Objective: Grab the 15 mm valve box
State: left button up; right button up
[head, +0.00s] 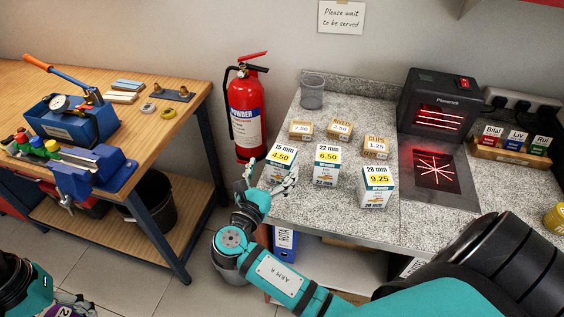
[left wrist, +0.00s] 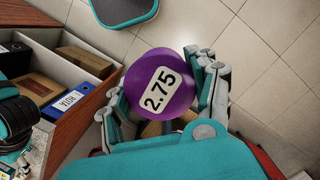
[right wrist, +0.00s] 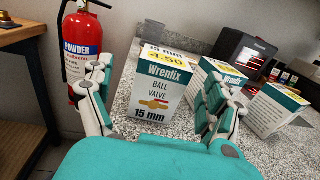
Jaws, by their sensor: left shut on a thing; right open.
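The 15 mm valve box (head: 281,157), white and green with a yellow 4.50 label, stands upright at the counter's left front edge. In the right wrist view the box (right wrist: 157,92) shows its "Ball valve 15 mm" face between the fingers. My right gripper (head: 270,184) is open in front of it, a finger to either side; I cannot tell whether they touch it. The 22 mm box (head: 326,163) stands just right of it, and the 28 mm box (head: 376,189) further right. My left gripper (left wrist: 162,95) is shut on a purple round item (left wrist: 145,103) marked 2.75.
A black scanner (head: 437,105) glows red at the back right. A red fire extinguisher (head: 246,112) stands left of the counter. A workbench with a blue vise (head: 92,172) is at the left.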

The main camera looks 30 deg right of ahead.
aim_at(282, 159)
pick_arm(q)
jog(key=shift+d+r, duration=0.1)
jog(key=shift+r, duration=0.05)
pick_arm(e)
jog(key=shift+w+d, duration=0.2)
jog(key=shift+d, duration=0.15)
pick_arm(q)
jog(key=shift+r+p, duration=0.8)
jog(key=shift+p, duration=0.1)
pick_arm(e)
jog(key=x, duration=0.4)
jog(key=shift+s+d+f, duration=0.1)
jog(key=shift+d+f, duration=0.1)
jog(key=shift+f, duration=0.05)
jog(key=shift+d+f, duration=0.1)
jog(key=shift+d, duration=0.2)
jog(key=shift+c, duration=0.4)
jog(key=shift+a, duration=0.1)
jog(key=shift+c, duration=1.1)
jog(key=c, duration=1.1)
